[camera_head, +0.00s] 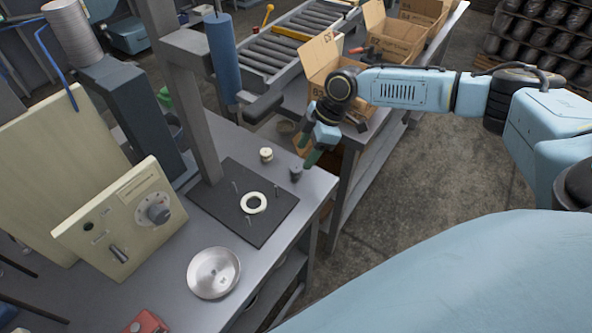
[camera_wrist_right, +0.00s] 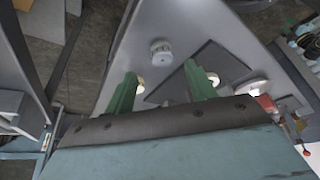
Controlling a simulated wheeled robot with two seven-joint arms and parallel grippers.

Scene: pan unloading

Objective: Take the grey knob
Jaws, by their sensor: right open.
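A small grey knob (camera_head: 295,172) stands on the grey workbench (camera_head: 318,182) near its right edge. It also shows in the right wrist view (camera_wrist_right: 160,52), apart from the fingers and beyond the gap between their tips. My right gripper (camera_head: 309,148) has green fingers. It is open and empty, above and slightly right of the knob in the head view. The fingers spread apart in the right wrist view (camera_wrist_right: 161,72). My left gripper is in neither view.
A cream knob-like part (camera_head: 266,154) stands behind the grey one. A dark mat (camera_head: 228,185) bears a pale ring (camera_head: 254,203) and thin pins. A metal pan (camera_head: 213,272), a cream control panel (camera_head: 120,218) and a grey post (camera_head: 202,120) occupy the bench.

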